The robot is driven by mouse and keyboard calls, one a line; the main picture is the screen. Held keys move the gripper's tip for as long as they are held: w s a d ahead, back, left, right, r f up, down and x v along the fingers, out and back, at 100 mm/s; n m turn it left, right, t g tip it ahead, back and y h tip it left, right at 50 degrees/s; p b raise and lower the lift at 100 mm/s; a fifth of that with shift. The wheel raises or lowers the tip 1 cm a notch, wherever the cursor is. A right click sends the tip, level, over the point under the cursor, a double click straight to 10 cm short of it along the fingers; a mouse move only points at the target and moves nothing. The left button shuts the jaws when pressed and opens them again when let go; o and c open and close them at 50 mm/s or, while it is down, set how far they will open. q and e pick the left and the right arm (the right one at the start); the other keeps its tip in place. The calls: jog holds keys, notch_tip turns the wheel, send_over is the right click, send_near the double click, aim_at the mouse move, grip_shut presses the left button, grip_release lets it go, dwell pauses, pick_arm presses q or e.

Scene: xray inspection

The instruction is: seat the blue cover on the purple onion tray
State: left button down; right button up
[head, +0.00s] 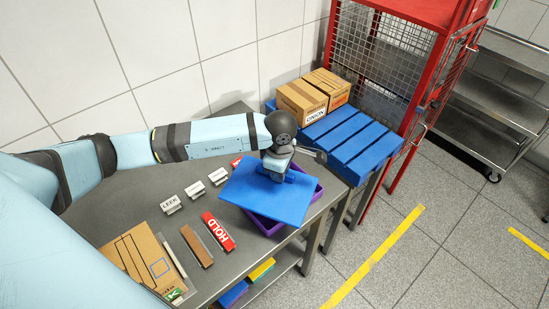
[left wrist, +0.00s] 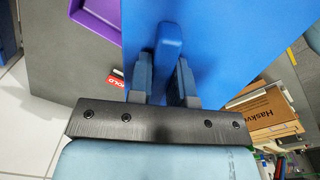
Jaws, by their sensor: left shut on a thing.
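The blue cover (head: 268,194) is a flat board with a raised handle. It is over the purple tray (head: 316,192) on the grey table and hides most of it; I cannot tell whether the two touch. My left gripper (head: 276,173) is shut on the cover's handle. In the left wrist view the fingers (left wrist: 165,80) hold the handle (left wrist: 169,45), the cover (left wrist: 215,40) fills the middle, and the purple tray edge (left wrist: 100,15) shows at upper left. My right gripper is not in view.
On the table (head: 125,205) are a red HOLD block (head: 218,231), a brown bar (head: 197,246), several white label stands including LEEK (head: 170,204), and a cardboard piece (head: 146,259). A blue slatted platform (head: 350,140) with cartons (head: 302,101) and a red mesh cage (head: 388,50) stand behind.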

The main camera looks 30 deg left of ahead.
pick_arm(q)
jog(key=n, duration=0.3)
jog(key=w+a+n, duration=0.1)
jog(key=n, duration=0.1)
jog(key=w+a+r+n+b, duration=0.1)
jog(key=n, duration=0.2)
jog(key=shift+w+n, duration=0.1)
jog(key=shift+n, duration=0.2)
jog(key=n, duration=0.1)
jog(key=a+n, duration=0.1)
jog(key=n, duration=0.2)
jog(key=shift+w+a+r, duration=0.15)
jog(key=shift+w+r, duration=0.1)
jog(key=shift+w, duration=0.1)
jog(key=shift+f+b, duration=0.8)
jog(key=shift+f, duration=0.05)
jog(key=shift+f+b, duration=1.45)
jog(key=shift+f, duration=0.65)
